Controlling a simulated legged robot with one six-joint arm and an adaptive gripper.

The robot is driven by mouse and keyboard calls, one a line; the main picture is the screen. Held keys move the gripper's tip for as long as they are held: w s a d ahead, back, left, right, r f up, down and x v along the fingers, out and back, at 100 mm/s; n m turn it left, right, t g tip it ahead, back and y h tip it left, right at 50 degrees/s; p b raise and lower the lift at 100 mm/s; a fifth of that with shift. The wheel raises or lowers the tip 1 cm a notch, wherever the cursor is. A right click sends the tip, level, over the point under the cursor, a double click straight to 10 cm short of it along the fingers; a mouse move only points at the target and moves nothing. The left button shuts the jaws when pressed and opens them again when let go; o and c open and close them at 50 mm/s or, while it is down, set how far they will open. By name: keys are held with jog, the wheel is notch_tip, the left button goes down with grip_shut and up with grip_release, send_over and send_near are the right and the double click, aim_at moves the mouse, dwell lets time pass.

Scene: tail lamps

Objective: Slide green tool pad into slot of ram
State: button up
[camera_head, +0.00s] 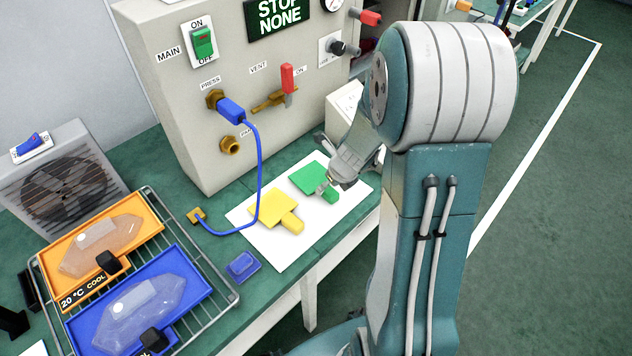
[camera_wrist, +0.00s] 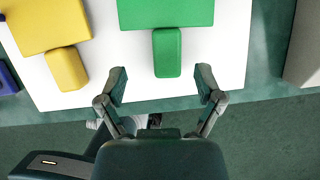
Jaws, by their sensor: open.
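The green tool pad (camera_head: 308,177) lies flat on a white sheet on the bench, its handle toward the bench's front edge. My gripper (camera_head: 326,188) is just above its handle end. In the wrist view the green pad (camera_wrist: 166,12) is at top centre, and its handle (camera_wrist: 167,52) points down between the fingertips of my open gripper (camera_wrist: 160,84). The fingers are apart on both sides and hold nothing. The ram and its slot cannot be made out; my arm hides part of the panel's right side.
A yellow pad (camera_head: 273,207) lies left of the green one on the white sheet (camera_head: 277,246). A blue hose (camera_head: 258,160) hangs from the panel (camera_head: 175,110) to the bench. A wire rack (camera_head: 224,293) holds orange and blue trays at left.

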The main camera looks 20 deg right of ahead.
aim_at(328, 189)
jog(key=shift+d+x, duration=0.2)
jog(key=shift+x, duration=1.1)
jog(key=shift+d+x, duration=0.2)
jog(key=shift+x, duration=1.1)
jog(key=shift+a, duration=0.1)
grip_shut()
